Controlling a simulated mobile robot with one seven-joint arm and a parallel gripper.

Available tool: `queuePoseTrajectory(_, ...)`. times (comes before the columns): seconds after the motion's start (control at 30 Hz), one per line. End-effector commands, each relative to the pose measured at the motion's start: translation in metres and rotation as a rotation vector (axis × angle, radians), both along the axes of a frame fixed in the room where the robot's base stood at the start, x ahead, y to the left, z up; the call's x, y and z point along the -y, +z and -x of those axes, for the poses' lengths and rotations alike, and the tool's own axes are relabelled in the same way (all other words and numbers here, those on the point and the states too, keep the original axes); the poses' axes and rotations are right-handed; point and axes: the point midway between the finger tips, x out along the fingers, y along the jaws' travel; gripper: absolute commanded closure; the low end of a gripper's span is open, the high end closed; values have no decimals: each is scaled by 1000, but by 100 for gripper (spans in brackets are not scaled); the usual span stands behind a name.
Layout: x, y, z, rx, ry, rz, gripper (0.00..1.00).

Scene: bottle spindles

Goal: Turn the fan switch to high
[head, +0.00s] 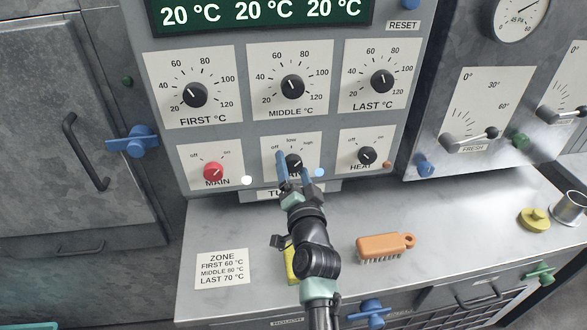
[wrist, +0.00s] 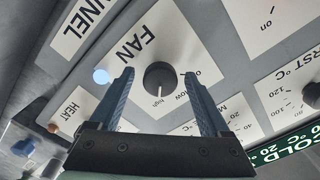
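The fan switch is a round black knob (head: 294,160) on a white plate marked off, low and high, in the lower middle of the panel. In the wrist view the knob (wrist: 160,77) sits between my fingers, beside the FAN label. Its white mark appears to point down in that view, toward the word "high". My gripper (head: 295,168) is in front of the plate and partly hides it in the head view. In the wrist view my gripper (wrist: 159,74) is open, its blue fingers on either side of the knob with a visible gap to each.
The red main knob (head: 213,171) is left of the fan plate and the black heat knob (head: 367,155) is right of it. Three temperature dials are above. On the counter (head: 330,285) below are an orange brush (head: 385,246) and a partly hidden yellow thing (head: 291,267).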

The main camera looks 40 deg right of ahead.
Motion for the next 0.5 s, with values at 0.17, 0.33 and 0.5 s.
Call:
queuePoseTrajectory(0.17, 0, 0, 0, -1, 0, 1, 19)
queuePoseTrajectory(0.33, -6, 0, 9, -2, 1, 1, 19)
queuePoseTrajectory(0.5, -20, 1, 31, -3, 1, 1, 19)
